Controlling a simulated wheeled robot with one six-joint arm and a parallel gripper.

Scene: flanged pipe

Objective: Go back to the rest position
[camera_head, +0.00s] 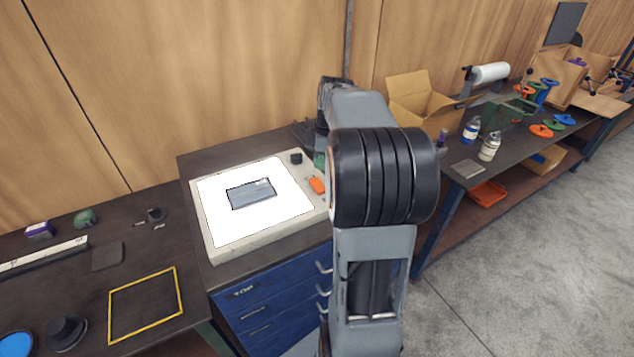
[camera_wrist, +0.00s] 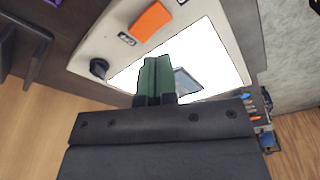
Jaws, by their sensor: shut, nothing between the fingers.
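My gripper (camera_wrist: 155,78) has green fingers pressed together with nothing between them. In the wrist view they appear in front of the lit white panel and beside a flat grey-blue plate (camera_wrist: 187,80). In the head view my arm hides most of the gripper; only a bit of green shows at the arm's left edge. The plate (camera_head: 252,193) lies flat on the lit panel (camera_head: 225,226) of a pale box. An orange switch (camera_head: 316,185) and a black knob (camera_head: 296,158) sit on the box's rim; both also show in the wrist view, the switch (camera_wrist: 150,20) and the knob (camera_wrist: 99,67).
The pale box stands on a blue drawer cabinet (camera_head: 270,290). A dark table with a yellow square outline (camera_head: 146,303) and small items is at left. A right-hand bench holds an open cardboard box (camera_head: 422,105), bottles (camera_head: 489,147) and spools. Grey floor (camera_head: 520,260) is clear at right.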

